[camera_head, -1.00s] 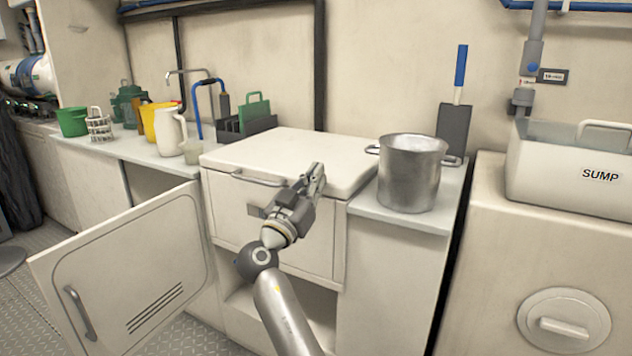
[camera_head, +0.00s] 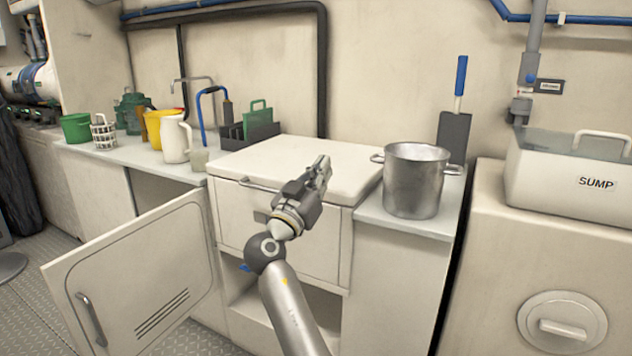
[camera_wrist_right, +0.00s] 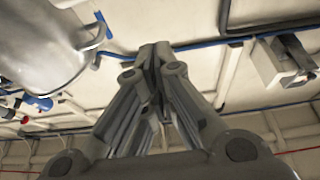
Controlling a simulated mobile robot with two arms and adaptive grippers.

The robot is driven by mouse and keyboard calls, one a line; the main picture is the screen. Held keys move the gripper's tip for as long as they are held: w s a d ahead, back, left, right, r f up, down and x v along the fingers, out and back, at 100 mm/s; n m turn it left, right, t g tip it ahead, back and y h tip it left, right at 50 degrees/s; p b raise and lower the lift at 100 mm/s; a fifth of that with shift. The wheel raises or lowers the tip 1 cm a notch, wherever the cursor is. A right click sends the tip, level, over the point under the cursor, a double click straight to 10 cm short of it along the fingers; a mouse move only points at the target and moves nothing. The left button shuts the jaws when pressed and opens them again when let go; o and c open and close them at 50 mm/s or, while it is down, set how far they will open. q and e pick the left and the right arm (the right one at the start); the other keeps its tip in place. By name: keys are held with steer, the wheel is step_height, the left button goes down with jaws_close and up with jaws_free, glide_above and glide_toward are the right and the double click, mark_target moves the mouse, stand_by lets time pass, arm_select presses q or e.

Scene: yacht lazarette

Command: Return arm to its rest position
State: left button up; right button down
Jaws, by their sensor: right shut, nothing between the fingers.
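My right gripper (camera_head: 318,174) is in front of the white lidded box in the head view, its fingers reaching over the box's front edge. It points up and away from me, and its fingers are together with nothing between them. It also shows in the right wrist view (camera_wrist_right: 157,52), with its fingertips meeting. My right arm comes up from the bottom of the head view. My left gripper is not in view.
A metal pot (camera_head: 413,180) stands on the counter right of the white box (camera_head: 300,160). An open cabinet door (camera_head: 140,280) juts out at lower left. A SUMP bin (camera_head: 570,180) stands at right. Jugs and baskets line the left counter; a white pitcher (camera_head: 174,140) is nearest.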

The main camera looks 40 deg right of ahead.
steer(key=v, duration=0.9)
steer(key=shift+p, duration=0.3)
steer(key=shift+w+a, duration=0.1)
steer(key=shift+a, duration=0.1)
